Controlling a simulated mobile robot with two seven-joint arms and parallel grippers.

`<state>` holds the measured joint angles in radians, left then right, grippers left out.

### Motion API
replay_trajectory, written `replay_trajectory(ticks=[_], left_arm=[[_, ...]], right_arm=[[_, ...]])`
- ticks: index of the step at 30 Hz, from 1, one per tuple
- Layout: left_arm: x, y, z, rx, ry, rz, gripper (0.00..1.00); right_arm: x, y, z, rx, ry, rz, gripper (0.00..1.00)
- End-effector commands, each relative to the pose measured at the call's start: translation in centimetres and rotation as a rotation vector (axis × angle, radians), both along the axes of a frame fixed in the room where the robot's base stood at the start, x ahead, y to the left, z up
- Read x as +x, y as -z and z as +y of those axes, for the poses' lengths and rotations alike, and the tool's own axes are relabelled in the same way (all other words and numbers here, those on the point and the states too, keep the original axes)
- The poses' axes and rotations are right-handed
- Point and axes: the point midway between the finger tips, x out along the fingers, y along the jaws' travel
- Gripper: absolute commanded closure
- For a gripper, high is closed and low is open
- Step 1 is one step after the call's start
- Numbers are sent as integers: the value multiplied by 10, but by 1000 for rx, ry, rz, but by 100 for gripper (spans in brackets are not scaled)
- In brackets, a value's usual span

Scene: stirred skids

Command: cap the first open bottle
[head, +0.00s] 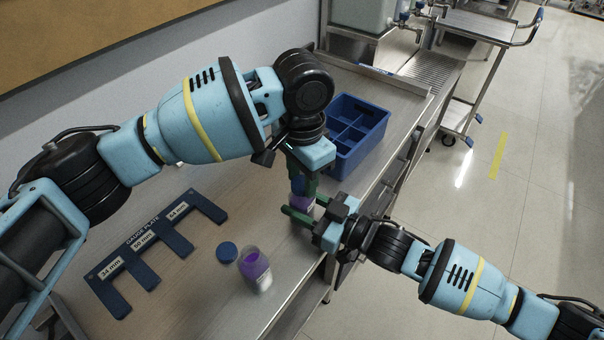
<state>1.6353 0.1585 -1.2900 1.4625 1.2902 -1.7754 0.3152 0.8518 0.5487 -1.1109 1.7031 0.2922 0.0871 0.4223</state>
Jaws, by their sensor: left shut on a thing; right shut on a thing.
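My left gripper (301,182) points down, shut on a blue cap (297,187) at the top of a bottle with purple contents (302,204). My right gripper (290,210) comes in from the right and is shut on that bottle's body. The fingers hide much of the bottle and cap, so I cannot tell how the cap sits on the neck. A second purple bottle (262,279) stands open on the bench nearer me. A loose blue cap (227,252) lies to its left.
A dark blue gauge plate (146,243) with labelled slots lies on the bench at left. A blue divided crate (347,163) stands farther back, beyond the grippers. The bench's right edge runs close to the held bottle. A wheeled cart (485,28) stands at upper right.

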Motion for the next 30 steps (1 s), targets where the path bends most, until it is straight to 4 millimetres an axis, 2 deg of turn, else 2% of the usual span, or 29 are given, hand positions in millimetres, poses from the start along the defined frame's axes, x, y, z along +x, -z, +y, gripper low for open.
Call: replay_trajectory(ticks=[30], left_arm=[[-1,0,0,-2,1652,-1,85]], right_arm=[[0,1,0,-2,1,1,100]])
